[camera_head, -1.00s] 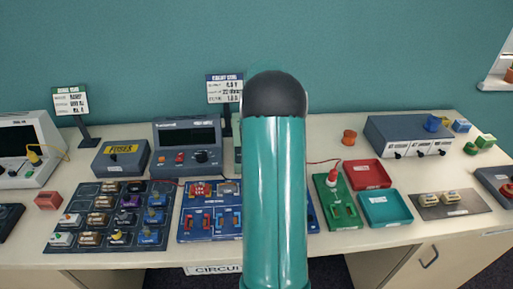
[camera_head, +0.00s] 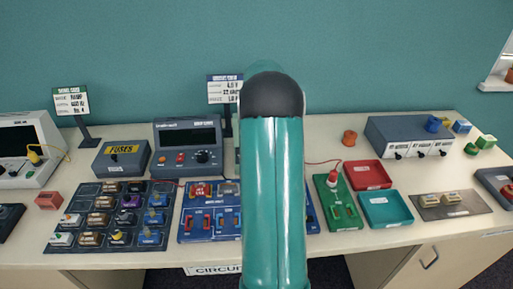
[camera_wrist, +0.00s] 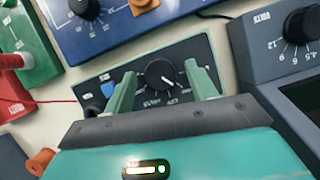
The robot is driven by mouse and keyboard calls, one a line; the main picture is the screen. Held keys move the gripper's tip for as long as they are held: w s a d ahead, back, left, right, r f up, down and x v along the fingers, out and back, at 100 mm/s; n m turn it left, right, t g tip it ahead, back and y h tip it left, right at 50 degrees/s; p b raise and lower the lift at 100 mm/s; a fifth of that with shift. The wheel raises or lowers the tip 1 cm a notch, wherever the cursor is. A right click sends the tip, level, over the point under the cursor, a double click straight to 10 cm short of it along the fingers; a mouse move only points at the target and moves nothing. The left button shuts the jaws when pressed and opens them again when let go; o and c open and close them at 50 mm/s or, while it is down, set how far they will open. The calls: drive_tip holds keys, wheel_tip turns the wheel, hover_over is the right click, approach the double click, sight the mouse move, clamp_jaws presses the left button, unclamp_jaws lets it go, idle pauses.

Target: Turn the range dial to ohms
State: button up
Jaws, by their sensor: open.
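In the wrist view the range dial (camera_wrist: 160,74) is a round black knob with a white pointer mark, on the dark face of a meter (camera_wrist: 100,77). The mark points to the lower right in the picture. Small white labels curve around the knob, too small and tilted to read surely. My gripper (camera_wrist: 162,68) is open, with one pale green finger on each side of the dial. I cannot tell whether the fingers touch it. In the head view my arm hides the gripper and nearly all of the meter.
A power supply (camera_wrist: 260,60) with a volts knob (camera_wrist: 301,25) stands close on the right in the wrist view. A blue board (camera_wrist: 100,40) and a green board (camera_wrist: 30,50) lie beyond. In the head view a fuse box (camera_head: 122,158) and red tray (camera_head: 367,174) share the table.

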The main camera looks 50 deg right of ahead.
drive_tip(key=v, duration=1.4)
drive_tip(key=shift+f, duration=0.1)
